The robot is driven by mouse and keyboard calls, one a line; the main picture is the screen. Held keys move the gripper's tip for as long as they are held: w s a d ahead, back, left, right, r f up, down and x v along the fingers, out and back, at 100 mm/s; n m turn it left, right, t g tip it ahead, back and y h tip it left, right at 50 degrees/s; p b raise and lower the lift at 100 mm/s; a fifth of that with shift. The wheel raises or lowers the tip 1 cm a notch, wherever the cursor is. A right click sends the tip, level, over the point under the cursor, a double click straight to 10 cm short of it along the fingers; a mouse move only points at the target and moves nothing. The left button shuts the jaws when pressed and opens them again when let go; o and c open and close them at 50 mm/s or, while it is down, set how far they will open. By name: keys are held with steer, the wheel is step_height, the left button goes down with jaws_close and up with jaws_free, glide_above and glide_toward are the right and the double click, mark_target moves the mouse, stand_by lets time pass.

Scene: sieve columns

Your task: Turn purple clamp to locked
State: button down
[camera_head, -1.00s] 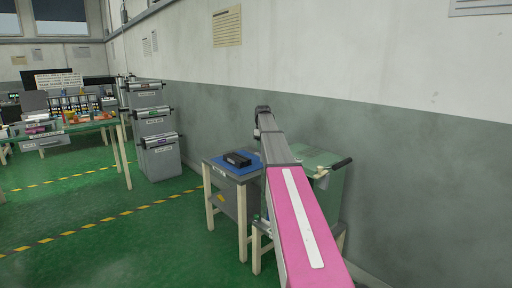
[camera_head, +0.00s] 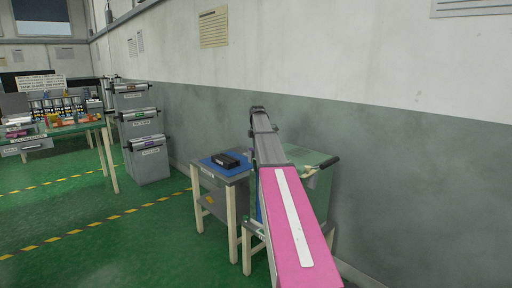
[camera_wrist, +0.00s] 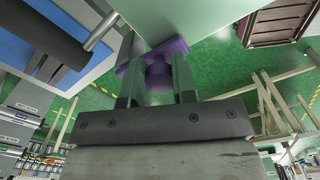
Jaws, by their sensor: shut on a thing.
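The purple clamp (camera_wrist: 158,72) shows at the upper middle of the wrist view, beside the corner of a pale green panel. My gripper (camera_wrist: 155,78) has its two dark fingers on either side of the clamp's purple knob and is shut on it. The fingers hide part of the clamp, so I cannot tell its exact turn. In the head view my pink and grey arm reaches forward over the workstation and hides the gripper and most of the clamp's surroundings.
Stacked grey units (camera_head: 147,160) stand farther left. Green floor between is open.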

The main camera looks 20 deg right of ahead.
steer(key=shift+w+d+n, duration=0.1)
steer(key=shift+d+n, duration=0.05)
steer(key=shift+n, duration=0.25)
steer(key=c, duration=0.9)
jaws_free()
step_height(320, 180, up, 11)
steer(key=shift+f, duration=0.1)
